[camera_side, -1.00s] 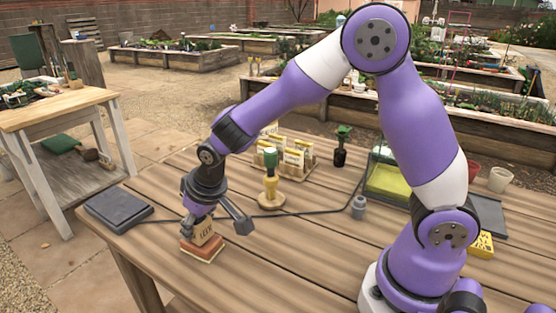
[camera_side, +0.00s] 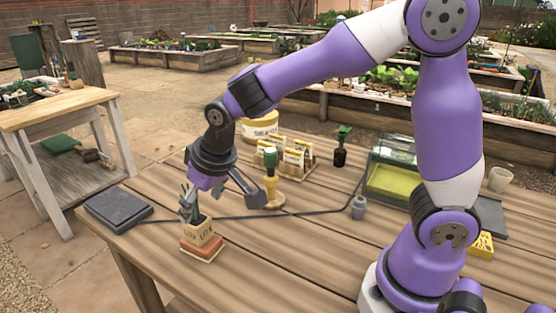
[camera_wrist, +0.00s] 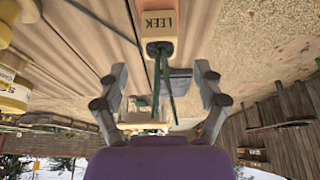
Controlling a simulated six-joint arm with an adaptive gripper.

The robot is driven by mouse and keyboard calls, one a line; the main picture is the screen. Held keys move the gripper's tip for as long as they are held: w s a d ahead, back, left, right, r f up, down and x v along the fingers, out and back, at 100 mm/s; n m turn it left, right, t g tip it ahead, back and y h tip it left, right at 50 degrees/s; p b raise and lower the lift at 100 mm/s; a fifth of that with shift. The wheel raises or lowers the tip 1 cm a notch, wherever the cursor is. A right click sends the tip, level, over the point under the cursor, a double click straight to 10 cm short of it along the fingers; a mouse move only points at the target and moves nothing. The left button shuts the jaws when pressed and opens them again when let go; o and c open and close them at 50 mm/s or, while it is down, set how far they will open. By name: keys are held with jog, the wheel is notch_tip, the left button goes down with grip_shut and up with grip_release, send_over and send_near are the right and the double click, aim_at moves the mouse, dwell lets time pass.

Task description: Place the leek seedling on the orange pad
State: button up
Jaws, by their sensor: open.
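The leek seedling (camera_side: 199,232) stands upright in a cream square pot lettered LEEK, with thin green leaves rising from it. Its pot rests on the orange pad (camera_side: 203,249) near the front left of the table. In the wrist view the leek pot (camera_wrist: 160,22) is at the top centre, with its leaves pointing down between the fingers. My gripper (camera_side: 224,205) is above and behind the pot in the side view, fingers spread wide, holding nothing. It also shows open in the wrist view (camera_wrist: 160,90).
A dark grey slab (camera_side: 118,207) lies to the left of the pad. A green-topped wooden tool on a round stand (camera_side: 271,180), seed packets (camera_side: 292,155) and a yellow seed tin (camera_side: 260,127) stand behind. A black cable crosses the table.

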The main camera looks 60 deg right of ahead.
jog(key=s+d+r, duration=0.3)
jog(key=s, duration=0.4)
jog(key=s+d+r+t, duration=0.1)
jog(key=s+d+r, duration=0.2)
jog(key=s, duration=0.5)
jog(key=shift+d+r, duration=0.25)
jog(key=shift+d, duration=0.25)
